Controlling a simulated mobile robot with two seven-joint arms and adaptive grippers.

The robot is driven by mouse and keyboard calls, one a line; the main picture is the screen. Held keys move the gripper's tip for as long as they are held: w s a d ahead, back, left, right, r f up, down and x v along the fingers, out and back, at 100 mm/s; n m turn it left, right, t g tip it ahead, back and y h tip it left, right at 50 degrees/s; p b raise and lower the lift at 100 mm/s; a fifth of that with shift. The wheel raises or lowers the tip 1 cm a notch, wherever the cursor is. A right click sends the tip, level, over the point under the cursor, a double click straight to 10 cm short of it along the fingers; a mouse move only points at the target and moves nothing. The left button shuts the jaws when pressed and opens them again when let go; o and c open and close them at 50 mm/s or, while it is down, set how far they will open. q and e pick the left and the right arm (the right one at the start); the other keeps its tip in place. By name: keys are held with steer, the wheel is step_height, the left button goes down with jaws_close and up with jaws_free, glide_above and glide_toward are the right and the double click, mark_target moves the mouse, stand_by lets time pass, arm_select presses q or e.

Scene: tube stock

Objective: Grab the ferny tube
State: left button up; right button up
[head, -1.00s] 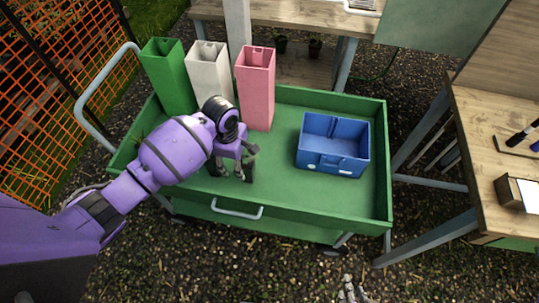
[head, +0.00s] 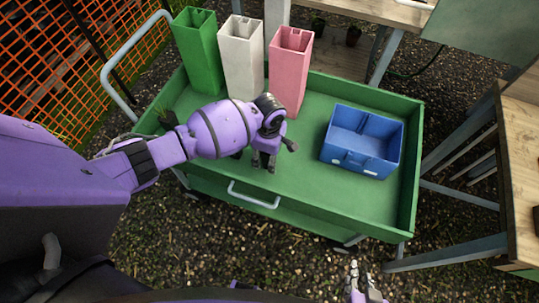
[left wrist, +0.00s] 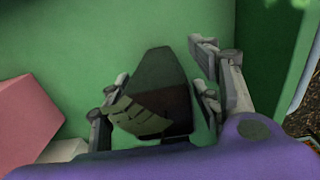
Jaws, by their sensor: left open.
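A dark pot with spiky green leaves (head: 167,118) stands at the left end of the green cart, partly hidden by my left arm. I cannot tell whether it is the ferny tube. My left gripper (head: 265,163) is open and points down over the cart, in front of the pink bin. In the left wrist view a dark green and brown thing with a pale ribbed part (left wrist: 152,95) shows between the open fingers of this gripper (left wrist: 160,100). Its kind and any contact are unclear. My right gripper (head: 358,285) shows at the bottom edge, its jaw opening unclear.
The cart (head: 300,190) has raised walls. Tall green (head: 198,52), white (head: 242,58) and pink (head: 290,72) square bins stand along its back. A blue crate (head: 361,142) stands at the right. The floor between crate and left gripper is clear.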

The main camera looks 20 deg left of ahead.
arm_select(q)
steer(key=shift+f, duration=0.65)
steer(key=c, duration=1.4)
steer(key=shift+r, duration=0.1)
